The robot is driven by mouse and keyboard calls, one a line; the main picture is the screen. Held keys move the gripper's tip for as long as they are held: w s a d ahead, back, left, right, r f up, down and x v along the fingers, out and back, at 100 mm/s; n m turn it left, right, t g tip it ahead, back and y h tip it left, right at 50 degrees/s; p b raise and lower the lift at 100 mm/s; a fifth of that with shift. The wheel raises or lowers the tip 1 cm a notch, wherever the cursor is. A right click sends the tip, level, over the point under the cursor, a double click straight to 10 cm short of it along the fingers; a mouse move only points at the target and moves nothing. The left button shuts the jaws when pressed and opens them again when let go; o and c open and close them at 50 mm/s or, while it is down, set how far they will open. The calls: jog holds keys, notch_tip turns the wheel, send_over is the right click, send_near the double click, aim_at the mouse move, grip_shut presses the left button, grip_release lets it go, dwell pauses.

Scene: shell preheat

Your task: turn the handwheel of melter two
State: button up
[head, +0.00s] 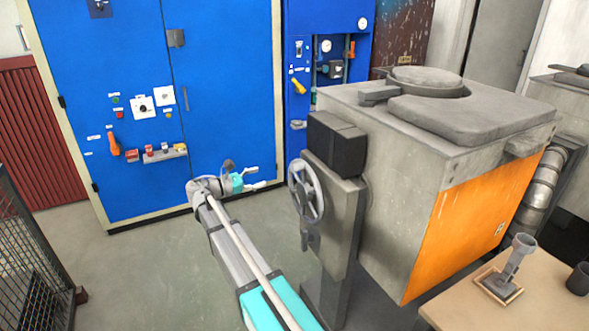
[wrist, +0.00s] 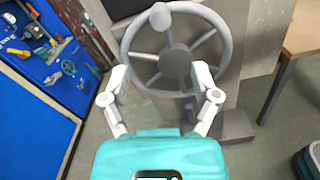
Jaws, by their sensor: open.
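The grey spoked handwheel (head: 308,191) is mounted upright on a bracket on the left side of the large grey furnace block with an orange panel (head: 470,225). In the wrist view the handwheel (wrist: 175,62) lies straight ahead, with a rounded crank knob (wrist: 160,15) at its top. My gripper (head: 260,178) is open and empty, left of the wheel, with a gap between its tips and the rim in the head view. In the wrist view my gripper (wrist: 160,80) has its fingers spread across the lower part of the wheel. No melter number is legible.
A blue control cabinet (head: 75,60) with buttons and levers stands behind my arm. A wooden table (head: 450,310) with a grey cup-shaped piece on a small tray (head: 497,286) is at the lower right. A wire-mesh fence (head: 30,250) is at the left. Floor between is clear.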

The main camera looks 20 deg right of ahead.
aim_at(292, 169)
jog(key=d, duration=1.3)
jog(key=shift+w+d, duration=0.25)
jog(key=shift+d, duration=0.1)
jog(key=shift+a, duration=0.1)
grip_shut()
